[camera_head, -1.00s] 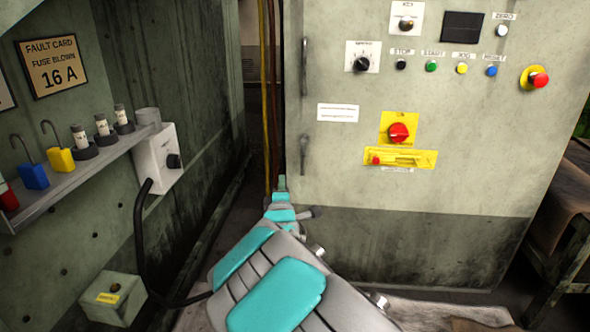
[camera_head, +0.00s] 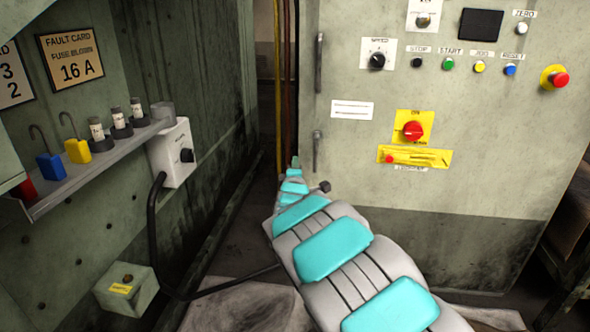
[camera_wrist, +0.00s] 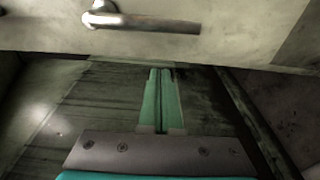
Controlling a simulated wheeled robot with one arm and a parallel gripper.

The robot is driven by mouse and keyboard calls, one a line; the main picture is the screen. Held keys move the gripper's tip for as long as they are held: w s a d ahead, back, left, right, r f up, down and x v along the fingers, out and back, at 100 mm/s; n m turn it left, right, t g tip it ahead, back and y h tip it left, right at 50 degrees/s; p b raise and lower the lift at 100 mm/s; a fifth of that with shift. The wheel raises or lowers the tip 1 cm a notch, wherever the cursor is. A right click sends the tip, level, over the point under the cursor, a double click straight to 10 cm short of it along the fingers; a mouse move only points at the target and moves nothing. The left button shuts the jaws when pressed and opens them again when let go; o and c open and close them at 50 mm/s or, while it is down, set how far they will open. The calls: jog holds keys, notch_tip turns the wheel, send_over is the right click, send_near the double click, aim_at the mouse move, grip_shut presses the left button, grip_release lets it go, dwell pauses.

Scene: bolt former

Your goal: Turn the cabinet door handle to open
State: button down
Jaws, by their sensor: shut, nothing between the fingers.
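The cabinet door (camera_head: 345,175) is the pale front of the machine cabinet. Its metal lever handle (camera_head: 317,150) hangs upright near the door's left edge. In the wrist view the lever handle (camera_wrist: 150,22) crosses the top of the picture, its round base at the left end. My gripper (camera_head: 294,163) is left of the lever in the head view, small and partly hidden by my arm. In the wrist view my gripper's teal fingers (camera_wrist: 161,72) are together with nothing between them. Their tips end below the lever in the picture and look apart from it.
A long upright bar (camera_head: 319,62) is above the lever. A red rotary switch (camera_head: 413,130) and several buttons are on the cabinet. At left, a shelf (camera_head: 95,170) holds padlocks and fuses, with a grey switch box (camera_head: 174,153) beside it. A narrow gap separates wall and cabinet.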

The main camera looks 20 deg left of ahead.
aim_at(316, 153)
jog(key=shift+w+d+b, duration=0.2)
jog(key=shift+w+d, duration=0.05)
jog(key=shift+d, duration=0.7)
jog(key=shift+w+d+b, duration=0.15)
jog(key=shift+w+d, duration=0.05)
jog(key=shift+d, duration=0.75)
jog(key=shift+r, duration=0.1)
jog(key=shift+w+d+p, duration=0.1)
jog(key=shift+p, duration=0.25)
jog(key=shift+d+n, duration=0.1)
jog(key=shift+n, duration=0.3)
